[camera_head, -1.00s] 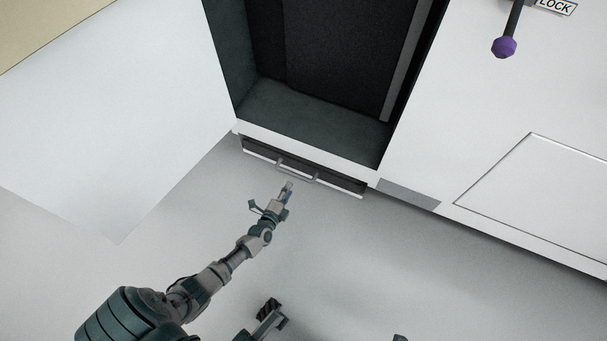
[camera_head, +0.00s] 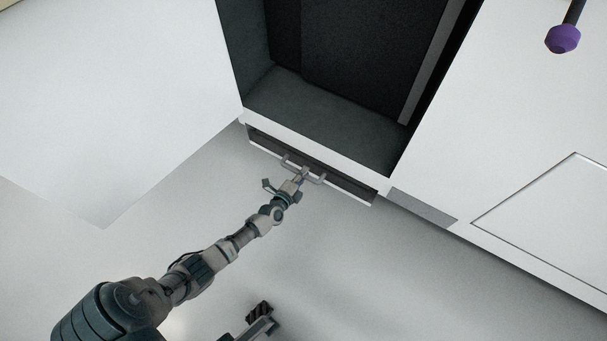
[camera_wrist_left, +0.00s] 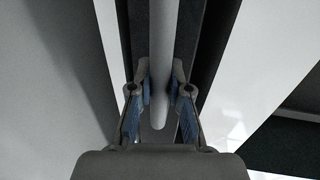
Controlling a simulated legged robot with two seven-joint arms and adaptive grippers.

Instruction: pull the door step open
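The door step (camera_head: 345,183) shows in the head view as a dark, narrow panel with a pale lower edge, just under the white doorway sill. A grey bar handle (camera_head: 318,179) is on its front, near the middle. My left gripper (camera_head: 303,175) is at this handle. In the left wrist view the handle bar (camera_wrist_left: 162,50) runs between the two blue-padded fingers of the left gripper (camera_wrist_left: 160,88), which close in on it from both sides with hardly any gap visible. The bar's near end shows between the fingers.
The doorway (camera_head: 330,110) above the step is open and dark inside. A large white panel (camera_head: 110,100) stands at the left. The white vehicle wall (camera_head: 500,120) is at the right, with a purple knob (camera_head: 562,39) high up. The grey floor (camera_head: 400,280) before the step is clear.

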